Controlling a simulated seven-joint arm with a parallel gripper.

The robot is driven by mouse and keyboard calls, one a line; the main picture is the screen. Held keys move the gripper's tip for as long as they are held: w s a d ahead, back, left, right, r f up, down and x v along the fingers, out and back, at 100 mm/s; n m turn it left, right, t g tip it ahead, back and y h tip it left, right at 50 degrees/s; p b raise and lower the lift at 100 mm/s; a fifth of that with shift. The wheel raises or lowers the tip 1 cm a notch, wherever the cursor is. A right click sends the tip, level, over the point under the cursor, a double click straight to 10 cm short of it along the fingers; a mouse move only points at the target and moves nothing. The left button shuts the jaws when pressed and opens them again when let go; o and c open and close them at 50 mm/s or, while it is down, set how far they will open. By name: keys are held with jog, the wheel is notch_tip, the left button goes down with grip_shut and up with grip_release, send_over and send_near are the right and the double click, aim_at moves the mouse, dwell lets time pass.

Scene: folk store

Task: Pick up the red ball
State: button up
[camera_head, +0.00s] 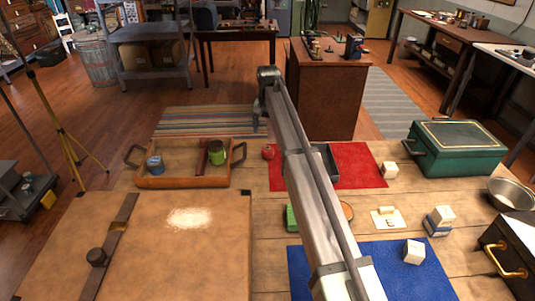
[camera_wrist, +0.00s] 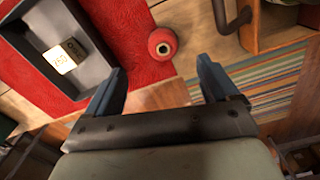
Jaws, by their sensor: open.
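The red ball (camera_head: 268,152) is small and round and sits at the left edge of the red mat (camera_head: 362,166), just left of my arm. My gripper (camera_wrist: 160,75) is open and empty, apart from the ball. In the head view, my gripper (camera_head: 259,118) hangs above and behind the ball, and its fingers are too small to make out clearly.
A wooden tray (camera_head: 182,182) with cans stands left of the ball; its handle (camera_wrist: 232,18) shows close by in the wrist view. A green box (camera_head: 457,150) stands right.

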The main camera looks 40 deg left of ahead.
send_over(268, 148)
jog(key=s+d, duration=0.1)
notch_tip(268, 148, down, 5)
jog(key=shift+d+f, duration=0.1)
jog(key=shift+d, duration=0.05)
jog(key=shift+w+a+f, duration=0.1)
jog(key=shift+a+f, duration=0.1)
jog(key=shift+f, duration=1.2)
jog(key=shift+w+a+f, duration=0.1)
jog(key=shift+a+f, duration=0.1)
jog(key=shift+f, duration=1.15)
jog(key=c, duration=1.1)
jog(key=shift+c, duration=0.2)
